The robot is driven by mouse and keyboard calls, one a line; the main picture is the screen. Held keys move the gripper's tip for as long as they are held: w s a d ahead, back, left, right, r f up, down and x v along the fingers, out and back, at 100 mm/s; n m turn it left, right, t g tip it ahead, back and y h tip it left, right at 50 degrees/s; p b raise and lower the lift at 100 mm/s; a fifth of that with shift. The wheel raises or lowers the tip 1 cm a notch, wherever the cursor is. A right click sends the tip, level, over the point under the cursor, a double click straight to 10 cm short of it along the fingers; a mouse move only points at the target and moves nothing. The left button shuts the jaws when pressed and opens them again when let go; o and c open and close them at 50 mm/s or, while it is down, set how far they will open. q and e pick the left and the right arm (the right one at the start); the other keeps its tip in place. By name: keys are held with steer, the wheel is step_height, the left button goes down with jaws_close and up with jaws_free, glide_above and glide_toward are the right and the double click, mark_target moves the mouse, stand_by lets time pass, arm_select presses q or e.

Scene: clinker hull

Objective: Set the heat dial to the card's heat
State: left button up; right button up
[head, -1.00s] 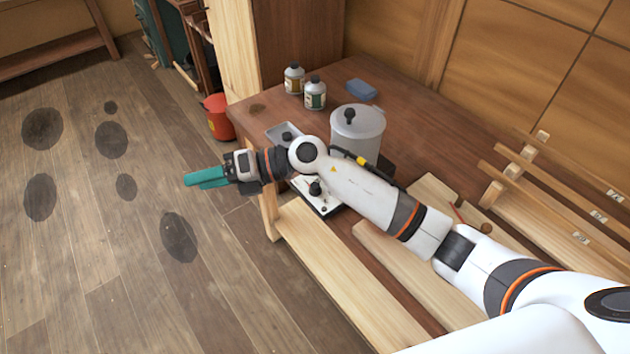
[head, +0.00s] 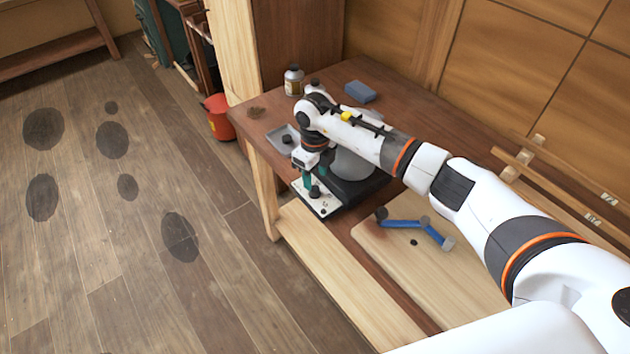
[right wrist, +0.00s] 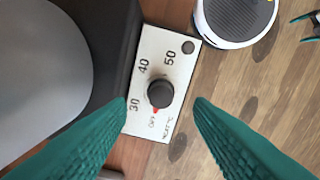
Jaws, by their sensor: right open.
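The heat dial is a dark round knob (right wrist: 160,93) on a white panel (right wrist: 171,57) marked OFF, 30, 40 and 50. A red mark shows at the knob's edge, beside OFF. In the head view the panel (head: 325,205) lies at the table's front edge. My right gripper (head: 313,183) points down over it, open. In the right wrist view its teal fingers (right wrist: 161,102) stand either side of the knob, with gaps; it holds nothing. Teal tips at that view's right edge look like my left gripper (right wrist: 307,27); its jaw state is unclear. I cannot make out a heat card.
A grey pot (head: 352,163) on a dark base stands beside the panel, partly hidden by my arm. A grey tray (head: 284,138), bottle (head: 293,80) and blue block (head: 360,92) are behind. A blue tool (head: 415,227) lies on a pale board. Floor is open left.

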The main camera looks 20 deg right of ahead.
mark_target(315, 188)
steer(key=shift+f, duration=2.2)
steer(key=shift+c, duration=0.4)
steer(key=c, duration=0.9)
